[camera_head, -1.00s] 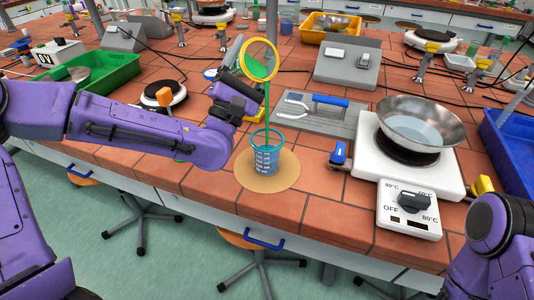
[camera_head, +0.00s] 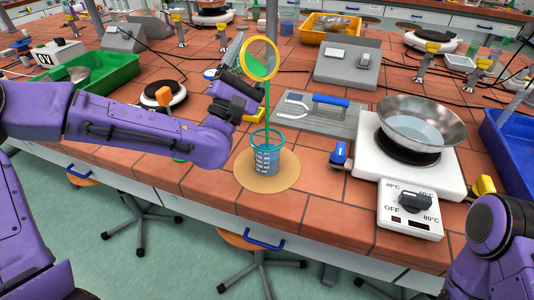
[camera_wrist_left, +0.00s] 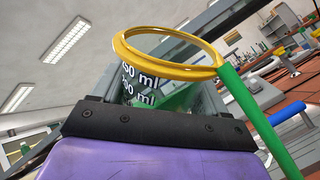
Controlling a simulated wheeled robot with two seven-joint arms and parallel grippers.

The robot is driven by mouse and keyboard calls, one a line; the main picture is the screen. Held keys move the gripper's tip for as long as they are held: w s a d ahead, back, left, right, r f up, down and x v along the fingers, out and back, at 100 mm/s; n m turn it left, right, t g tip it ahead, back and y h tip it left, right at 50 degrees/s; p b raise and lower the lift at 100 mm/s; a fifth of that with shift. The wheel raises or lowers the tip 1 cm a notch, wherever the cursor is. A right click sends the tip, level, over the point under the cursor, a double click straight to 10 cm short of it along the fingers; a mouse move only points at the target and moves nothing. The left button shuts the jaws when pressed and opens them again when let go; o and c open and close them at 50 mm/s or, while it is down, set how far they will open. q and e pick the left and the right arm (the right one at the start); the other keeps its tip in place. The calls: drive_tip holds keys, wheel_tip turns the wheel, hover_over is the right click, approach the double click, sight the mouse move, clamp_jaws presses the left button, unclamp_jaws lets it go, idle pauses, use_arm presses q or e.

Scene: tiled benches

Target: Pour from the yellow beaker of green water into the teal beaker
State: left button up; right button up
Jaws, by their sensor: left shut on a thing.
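The yellow-rimmed beaker (camera_head: 258,59) is tilted in the air, its mouth facing the camera. My left gripper (camera_head: 241,76) is shut on it, and the fingers are partly hidden behind my wrist. In the left wrist view, the beaker's yellow rim (camera_wrist_left: 170,48) and volume markings show, with green water inside. A green stream (camera_head: 267,102) runs from the rim straight down into the teal beaker (camera_head: 265,155). The teal beaker stands upright on a round tan mat (camera_head: 285,176) near the bench's front edge. My right arm shows at the lower right; its gripper is out of view.
A white hotplate (camera_head: 438,183) with a metal bowl (camera_head: 421,122) stands to the right. A grey tray with a blue handle (camera_head: 330,100) lies behind the teal beaker. A green bin (camera_head: 107,78) is at the left and a blue bin (camera_head: 512,140) at the right.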

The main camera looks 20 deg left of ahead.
drive_tip(key=shift+f, duration=0.25)
idle(0.6)
drive_tip(key=shift+r, duration=0.1)
drive_tip(key=shift+f+b, duration=0.85)
drive_tip(key=shift+b, duration=0.1)
idle(6.1)
